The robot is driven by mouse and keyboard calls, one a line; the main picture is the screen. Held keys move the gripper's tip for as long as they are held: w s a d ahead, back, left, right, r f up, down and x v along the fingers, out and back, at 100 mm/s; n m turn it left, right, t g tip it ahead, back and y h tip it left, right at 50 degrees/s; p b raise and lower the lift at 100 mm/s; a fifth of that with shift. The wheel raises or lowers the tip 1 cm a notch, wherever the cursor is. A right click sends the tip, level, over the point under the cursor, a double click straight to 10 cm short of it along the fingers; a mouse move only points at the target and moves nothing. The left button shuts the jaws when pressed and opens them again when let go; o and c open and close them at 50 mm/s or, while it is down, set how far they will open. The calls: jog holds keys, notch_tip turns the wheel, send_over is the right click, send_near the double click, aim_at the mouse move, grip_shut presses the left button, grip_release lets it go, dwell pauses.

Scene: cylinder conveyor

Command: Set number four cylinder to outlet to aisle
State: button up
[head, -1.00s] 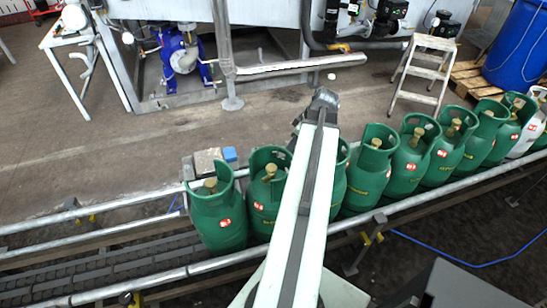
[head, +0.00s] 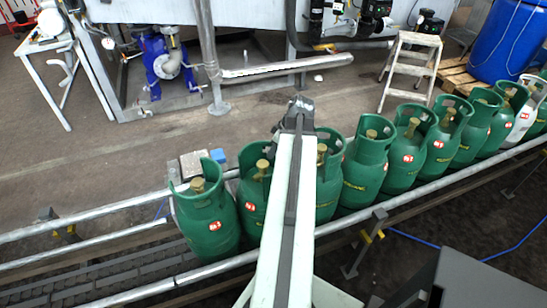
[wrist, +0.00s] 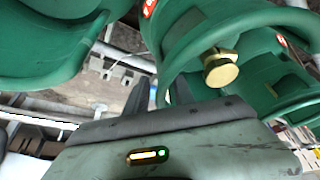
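A row of green gas cylinders with open collars, brass valves and red-and-white labels stands upright on the conveyor (head: 130,262) in the head view. The labels are too small to read, so I cannot confirm which is number four. Counting from the left end cylinder (head: 208,222), it would be the one just right of the cylinder partly behind my arm, the green cylinder (head: 365,175). My gripper (wrist: 160,95) shows two dark, separated fingers in the wrist view, at the collar of a cylinder with a brass valve (wrist: 220,68). Its fingertips are hidden in the head view.
Metal guard rails (head: 395,212) run along the conveyor. A white cylinder (head: 525,115) stands farther right. A step stool (head: 410,70), blue drum (head: 508,45) and blue pump (head: 160,65) stand behind. The left conveyor stretch is empty. A dark box (head: 475,280) is at lower right.

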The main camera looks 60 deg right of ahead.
grip_shut()
jog(key=shift+w, duration=0.1)
dwell(1.3)
